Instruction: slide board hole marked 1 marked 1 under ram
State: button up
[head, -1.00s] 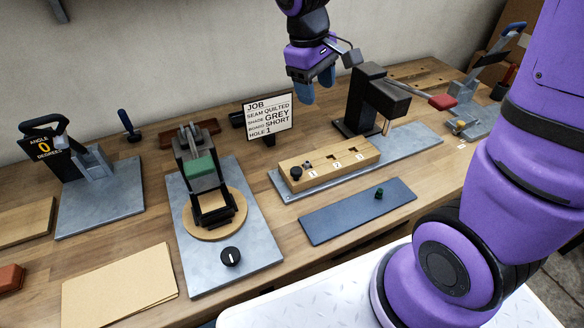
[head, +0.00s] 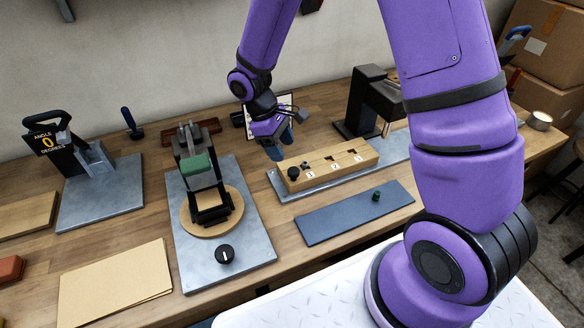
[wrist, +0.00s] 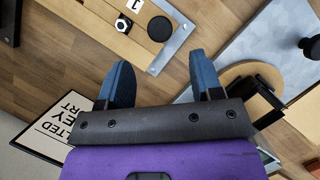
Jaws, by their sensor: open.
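The wooden slide board (head: 330,165) lies on a grey metal base plate (head: 284,191) and has holes marked 1, 2 and 3. A black knob (head: 293,173) stands at its left end, with a small nut-like piece beside it near hole 1. The black ram press (head: 376,101) stands behind the board's right end. My gripper (head: 281,144) is above and behind the board's left end, apart from it. In the wrist view its blue fingers (wrist: 163,85) are spread and empty. The board (wrist: 120,22) and its black knob (wrist: 160,28) show beyond the fingertips.
The job card (head: 284,104), partly hidden by my gripper, stands behind the board. A clamp with a green pad (head: 198,165) is on the left. A blue plate with a green knob (head: 355,212) lies in front of the board.

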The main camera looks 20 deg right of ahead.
aim_at(294, 170)
jog(key=x, duration=0.7)
jog(key=shift+s+d+f, duration=0.15)
jog(key=shift+f, duration=0.2)
grip_shut()
jog(key=shift+d, duration=0.1)
